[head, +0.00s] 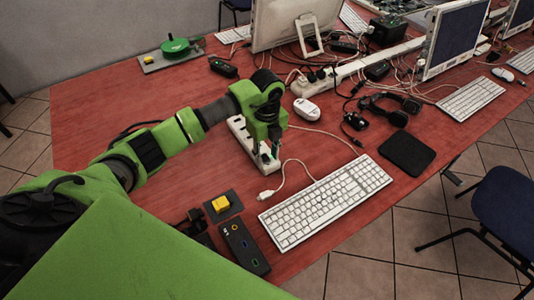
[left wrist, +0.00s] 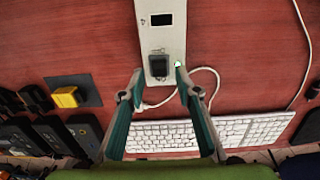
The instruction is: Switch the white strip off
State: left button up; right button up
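The white strip (head: 241,134) lies on the red table under my left gripper (head: 266,160), which partly hides it in the head view. In the left wrist view the strip (left wrist: 160,37) runs down from the top edge. It has a dark window near the top and a black switch (left wrist: 158,67) near its lower end. A small green light (left wrist: 177,65) glows beside the switch. My left gripper (left wrist: 159,76) is open, its two fingers apart on either side of the strip's lower end, with nothing between them that I can see held. Whether the fingers touch the strip is unclear. My right gripper is not in view.
A white keyboard (head: 326,203) and white cable lie near the strip. A yellow button block (head: 221,204) and dark control box (head: 243,246) stand at the front left. A white mouse (head: 307,109), headphones, another strip and tangled cables are to the right.

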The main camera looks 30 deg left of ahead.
pick_arm(q)
grip_shut()
jog(key=shift+a, duration=0.1)
jog(key=shift+w+a+g+h+b, duration=0.1)
jog(key=shift+a+g+h+b, duration=0.1)
jog(key=shift+g+h+b, duration=0.35)
jog(key=shift+w+a+r+g+h+b, duration=0.1)
jog(key=shift+g+h+b, duration=0.15)
jog(key=shift+h, duration=0.3)
jog(key=shift+a+g+h+b, duration=0.1)
jog(key=shift+g+h+b, duration=0.1)
jog(key=shift+h, duration=0.3)
